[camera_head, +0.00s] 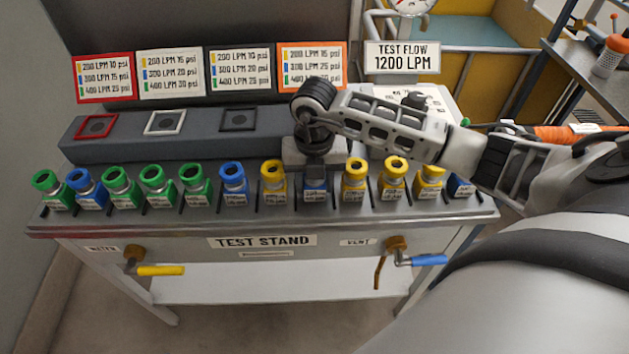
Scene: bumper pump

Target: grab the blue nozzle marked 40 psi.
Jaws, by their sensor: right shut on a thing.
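A row of nozzles with blue, green and yellow tops stands along the front of the test stand. My right gripper (315,166) points down over the row and is shut on a nozzle (316,194) right of the middle. That nozzle shows a dark blue lower part with a label, and its top is hidden by the gripper. Other blue nozzles are at the far left (87,190), left of the middle (233,184) and the far right (461,187), partly behind my arm. The pressure marks on the labels are too small to read. My left gripper is not in view.
Behind the row is a grey raised block (195,133) with red, white and dark square frames. Coloured flow charts (171,73) stand behind it. A "TEST FLOW 1200 LPM" sign (403,57) stands at the right. Yellow (160,270) and blue (430,260) valve handles are below.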

